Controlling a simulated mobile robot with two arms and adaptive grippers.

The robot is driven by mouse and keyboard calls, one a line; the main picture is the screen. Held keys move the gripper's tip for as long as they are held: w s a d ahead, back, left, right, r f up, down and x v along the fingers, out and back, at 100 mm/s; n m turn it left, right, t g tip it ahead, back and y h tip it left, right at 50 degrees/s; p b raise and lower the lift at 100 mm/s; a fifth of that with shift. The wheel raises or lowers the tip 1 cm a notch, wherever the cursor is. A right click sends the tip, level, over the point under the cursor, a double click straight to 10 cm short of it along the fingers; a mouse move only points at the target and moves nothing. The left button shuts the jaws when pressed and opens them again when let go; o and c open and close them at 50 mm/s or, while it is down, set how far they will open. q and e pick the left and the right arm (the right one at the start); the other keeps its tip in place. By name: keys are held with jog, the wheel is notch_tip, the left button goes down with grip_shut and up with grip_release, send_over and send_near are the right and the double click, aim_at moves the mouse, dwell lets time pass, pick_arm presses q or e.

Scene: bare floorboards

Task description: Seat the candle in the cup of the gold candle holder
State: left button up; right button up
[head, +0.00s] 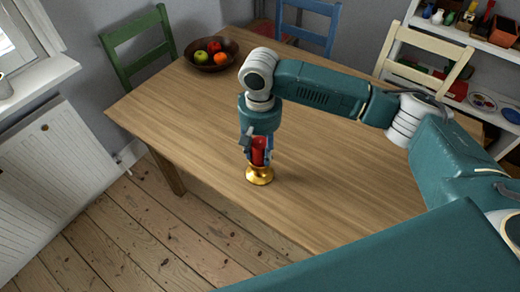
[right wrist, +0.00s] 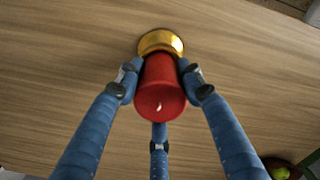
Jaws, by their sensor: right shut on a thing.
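The red candle (head: 259,149) is upright in my right gripper (head: 259,158), whose fingers are shut around it. The gold candle holder (head: 260,177) stands on the table directly below. The candle's lower end is at or just above the holder's cup; I cannot tell whether it touches. In the right wrist view the candle (right wrist: 161,92) shows its top and pale wick between three blue fingers. The holder (right wrist: 160,41) shows partly beyond its far end, and its cup is hidden there. My left gripper is not in view.
The wooden table (head: 330,190) is clear around the holder, which stands near its front edge. A bowl (head: 192,60) of fruit sits at the far left corner. Green (head: 120,50), blue (head: 310,18) and cream (head: 425,45) chairs stand around the table. Shelves (head: 460,40) are at the right.

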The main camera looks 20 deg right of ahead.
jog(key=shift+f, duration=0.15)
jog(key=o, duration=1.3)
jog(key=shift+f, duration=0.15)
jog(key=shift+c, duration=0.2)
notch_tip(320, 180, up, 12)
jog(key=shift+r+b, duration=0.2)
jog(key=shift+b, duration=0.35)
